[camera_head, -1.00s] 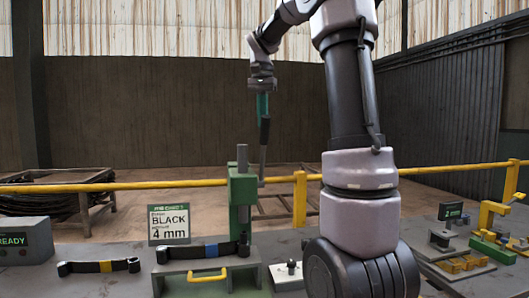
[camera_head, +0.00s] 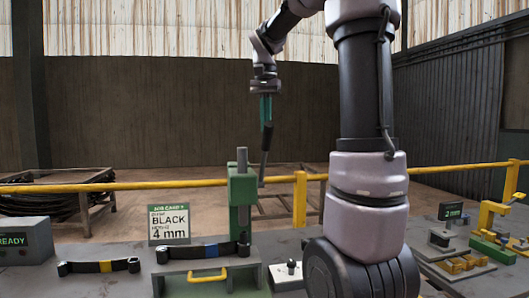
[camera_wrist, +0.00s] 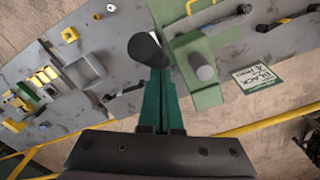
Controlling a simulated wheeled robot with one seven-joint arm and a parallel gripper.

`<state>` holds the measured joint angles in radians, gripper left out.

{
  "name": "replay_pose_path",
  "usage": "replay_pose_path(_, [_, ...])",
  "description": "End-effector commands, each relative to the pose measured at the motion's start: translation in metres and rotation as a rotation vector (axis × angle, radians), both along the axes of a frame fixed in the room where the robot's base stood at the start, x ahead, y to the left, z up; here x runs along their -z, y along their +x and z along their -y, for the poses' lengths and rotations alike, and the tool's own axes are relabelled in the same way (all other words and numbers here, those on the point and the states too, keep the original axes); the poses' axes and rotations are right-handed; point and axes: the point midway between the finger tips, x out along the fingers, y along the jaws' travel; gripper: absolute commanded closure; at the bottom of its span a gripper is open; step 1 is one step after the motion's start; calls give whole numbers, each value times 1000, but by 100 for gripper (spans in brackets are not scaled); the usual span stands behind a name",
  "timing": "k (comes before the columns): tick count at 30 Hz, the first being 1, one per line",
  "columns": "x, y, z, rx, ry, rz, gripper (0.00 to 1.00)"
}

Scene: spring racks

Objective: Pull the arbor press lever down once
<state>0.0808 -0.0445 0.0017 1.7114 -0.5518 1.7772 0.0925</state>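The arbor press (camera_head: 242,190) is a green frame with a grey vertical ram on the bench, left of my arm in the head view. Its lever (camera_head: 263,165) stands nearly upright, with a black grip (camera_head: 267,138) at the top. My gripper (camera_head: 266,121) points down, its green fingers close together at the upper end of this grip. The wrist view shows my gripper (camera_wrist: 155,72) with the black grip (camera_wrist: 145,47) at its fingertips, hiding part of them. The fingers look shut on it. The press (camera_wrist: 205,70) also shows there.
A job card (camera_head: 169,224) reading BLACK 4 mm stands left of the press. A fixture with a yellow handle (camera_head: 208,274) sits in front. A yellow rail (camera_head: 120,186) runs behind the bench. Blocks and trays (camera_head: 463,264) lie at the right.

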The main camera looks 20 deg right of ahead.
Motion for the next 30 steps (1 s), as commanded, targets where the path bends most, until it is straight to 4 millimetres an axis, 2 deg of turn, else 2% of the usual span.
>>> replay_pose_path(7, [9, -14, -3, -1, 0, 0, 100])
replay_pose_path(20, [12, -17, -4, 0, 0, -1, 100])
replay_pose_path(30, [30, -35, -7, -1, 1, -2, 100])
